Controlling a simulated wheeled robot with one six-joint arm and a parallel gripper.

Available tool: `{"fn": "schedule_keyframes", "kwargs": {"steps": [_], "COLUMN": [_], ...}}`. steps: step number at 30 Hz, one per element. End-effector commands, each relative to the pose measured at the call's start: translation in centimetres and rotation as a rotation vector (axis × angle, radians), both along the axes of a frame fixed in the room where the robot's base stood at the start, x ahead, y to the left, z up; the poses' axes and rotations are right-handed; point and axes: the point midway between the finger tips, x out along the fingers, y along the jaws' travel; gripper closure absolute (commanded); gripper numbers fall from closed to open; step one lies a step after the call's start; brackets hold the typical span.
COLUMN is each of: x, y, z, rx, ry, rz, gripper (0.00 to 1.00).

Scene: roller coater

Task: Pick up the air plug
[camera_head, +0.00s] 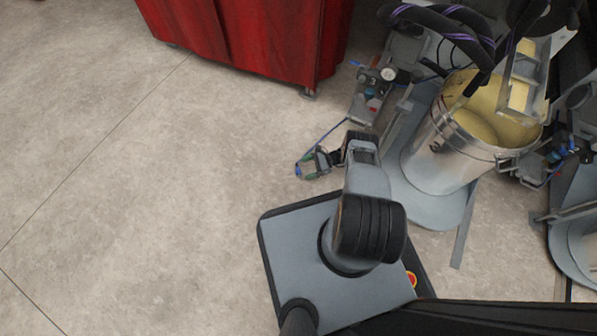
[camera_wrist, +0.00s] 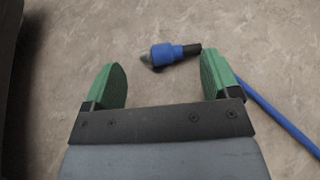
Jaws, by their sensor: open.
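The air plug (camera_wrist: 170,54) is blue with a grey metal tip on its left and a black collar on its right. In the wrist view it lies just beyond the fingertips, roughly between the two green fingers. My gripper (camera_wrist: 163,82) is open and nothing is between its fingers. A blue hose (camera_wrist: 275,120) runs from behind the right finger to the lower right. In the head view my gripper (camera_head: 312,164) is low over the floor, left of the metal drum, with the plug small and hard to make out beside it.
A metal drum (camera_head: 438,160) with yellowish contents stands on a grey stand to the right. A pump unit with gauges (camera_head: 375,90) is behind my gripper, and the blue hose leads toward it. The floor on the left (camera_head: 130,170) is clear.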

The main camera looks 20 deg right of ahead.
Motion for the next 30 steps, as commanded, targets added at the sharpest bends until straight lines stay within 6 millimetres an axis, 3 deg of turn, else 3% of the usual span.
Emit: {"fn": "schedule_keyframes", "kwargs": {"steps": [9, 18, 30], "x": [0.4, 0.4, 0.4], "y": [3.5, 3.9, 3.8], "z": [-1.5, -1.6, -1.6], "rx": [0.0, 0.0, -0.001], "ry": [0.001, 0.0, 0.0], "rz": [0.003, 0.001, 0.001], "gripper": [0.18, 0.18, 0.55]}}
